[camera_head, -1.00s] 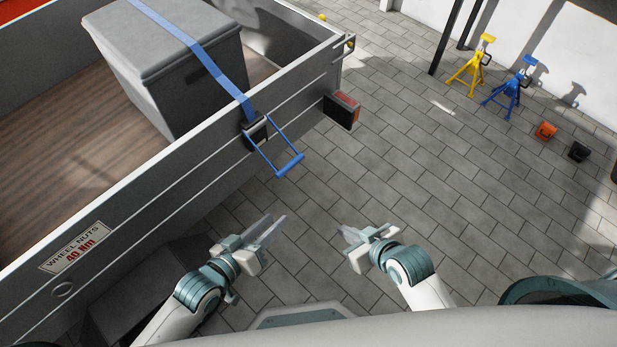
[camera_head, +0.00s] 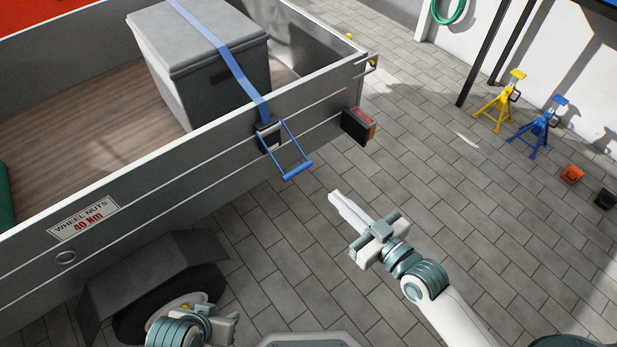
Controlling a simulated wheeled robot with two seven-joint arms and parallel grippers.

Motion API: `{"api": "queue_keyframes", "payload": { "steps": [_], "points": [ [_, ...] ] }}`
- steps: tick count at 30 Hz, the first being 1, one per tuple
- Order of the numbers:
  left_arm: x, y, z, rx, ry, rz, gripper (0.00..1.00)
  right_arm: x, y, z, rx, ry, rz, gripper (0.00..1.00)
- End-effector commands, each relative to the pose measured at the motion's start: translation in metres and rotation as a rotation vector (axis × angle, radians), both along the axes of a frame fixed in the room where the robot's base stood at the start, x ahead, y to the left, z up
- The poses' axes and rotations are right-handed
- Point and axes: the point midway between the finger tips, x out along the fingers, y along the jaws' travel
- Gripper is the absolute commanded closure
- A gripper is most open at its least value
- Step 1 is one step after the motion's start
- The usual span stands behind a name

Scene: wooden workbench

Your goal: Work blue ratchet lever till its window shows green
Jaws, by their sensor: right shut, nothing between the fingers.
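The blue ratchet lever (camera_head: 297,169) is a U-shaped handle that sticks out and down from the black ratchet body (camera_head: 268,137) on the trailer's grey side wall. A blue strap (camera_head: 235,72) runs from it over the grey box. The window's colour cannot be made out. My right gripper (camera_head: 338,199) is shut and empty, below and right of the lever's grip bar, apart from it. My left gripper (camera_head: 226,326) is low at the bottom left, by the trailer wheel, well away from the lever. Its fingers are not clear.
The trailer wall (camera_head: 185,180) carries a "WHEEL NUTS 40 Nm" plate (camera_head: 84,217) and a tail light (camera_head: 359,126). A wheel under a dark mudguard (camera_head: 150,270) is at lower left. Yellow (camera_head: 497,103) and blue (camera_head: 538,128) stands are far right. The paved floor between is clear.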

Motion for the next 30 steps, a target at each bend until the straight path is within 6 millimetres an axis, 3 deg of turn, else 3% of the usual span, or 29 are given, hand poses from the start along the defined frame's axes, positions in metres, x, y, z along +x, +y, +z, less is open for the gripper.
{"api": "queue_keyframes", "payload": {
  "steps": [8, 14, 29, 30],
  "points": [
    [0.0, -0.001, 0.0, -0.001, -0.002, 0.0, 0.67, 0.003, 0.002, 0.0, 0.0, 0.0, -0.001, 1.0],
    [0.001, -0.001, 0.0, -0.003, -0.003, 0.0, 0.67, 0.016, 0.011, -0.002, 0.0, 0.0, -0.001, 1.0],
    [0.005, -0.004, -0.001, -0.012, -0.022, -0.002, 0.67, 0.082, 0.06, -0.01, 0.002, 0.0, -0.001, 1.0],
    [0.005, -0.004, -0.003, -0.014, -0.024, -0.002, 0.67, 0.085, 0.062, -0.017, -0.001, 0.003, 0.0, 1.0]
  ]
}}
